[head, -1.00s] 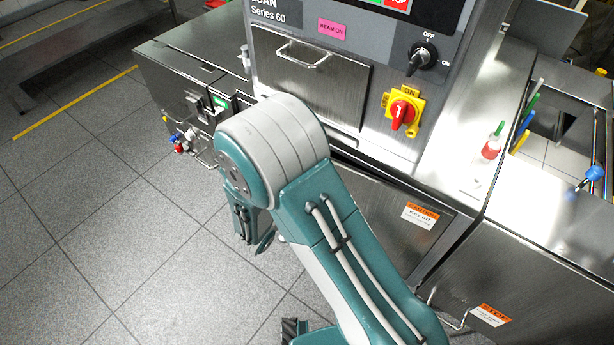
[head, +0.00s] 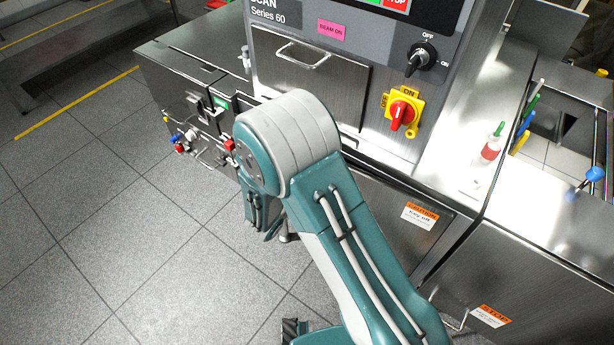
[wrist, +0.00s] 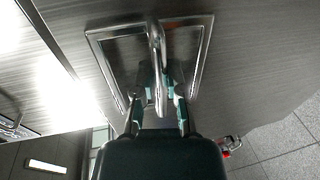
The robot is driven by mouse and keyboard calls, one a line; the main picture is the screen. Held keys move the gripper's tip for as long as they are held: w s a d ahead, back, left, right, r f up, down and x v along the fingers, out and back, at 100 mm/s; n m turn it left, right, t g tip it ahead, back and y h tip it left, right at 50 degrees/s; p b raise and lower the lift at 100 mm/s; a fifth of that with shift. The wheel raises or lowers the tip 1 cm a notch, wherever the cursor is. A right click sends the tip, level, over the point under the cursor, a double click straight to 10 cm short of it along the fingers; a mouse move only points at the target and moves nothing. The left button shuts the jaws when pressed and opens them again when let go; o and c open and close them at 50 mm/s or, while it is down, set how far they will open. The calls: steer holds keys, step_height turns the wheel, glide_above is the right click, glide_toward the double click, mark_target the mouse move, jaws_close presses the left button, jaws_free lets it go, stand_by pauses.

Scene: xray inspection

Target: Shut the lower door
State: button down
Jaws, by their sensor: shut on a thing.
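The lower door is a brushed steel panel (wrist: 245,70) that fills much of the wrist view. It has a square recessed frame with a bar handle (wrist: 155,35) across it. My gripper (wrist: 160,88) is shut on this handle, with one finger on each side of the bar. In the head view the handle and my fingertips are hidden behind my arm. Below the console in the head view, part of a steel front (head: 418,220) with an orange caution label shows right of my arm. How far the door stands open I cannot tell.
The console above carries an upper door (head: 310,75) with a bar handle, a red and yellow switch (head: 402,112) and a black knob (head: 424,58). Fittings with red and blue caps (head: 185,140) jut from the left cabinet. The tiled floor (head: 110,220) at left is clear.

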steer(key=shift+w+d+f+m+g+h, duration=0.25)
steer(key=shift+w+d+m+g+h, duration=0.25)
steer(key=shift+w+d, duration=0.45)
steer(key=c, duration=0.7)
jaws_free()
steer(key=shift+c, duration=0.2)
steer(key=shift+o, duration=0.3)
steer(key=shift+r, duration=0.1)
steer(key=shift+w, duration=0.1)
steer(key=shift+a, duration=0.2)
steer(key=v, duration=1.1)
steer(key=shift+s+a, duration=0.15)
steer(key=shift+s, duration=0.3)
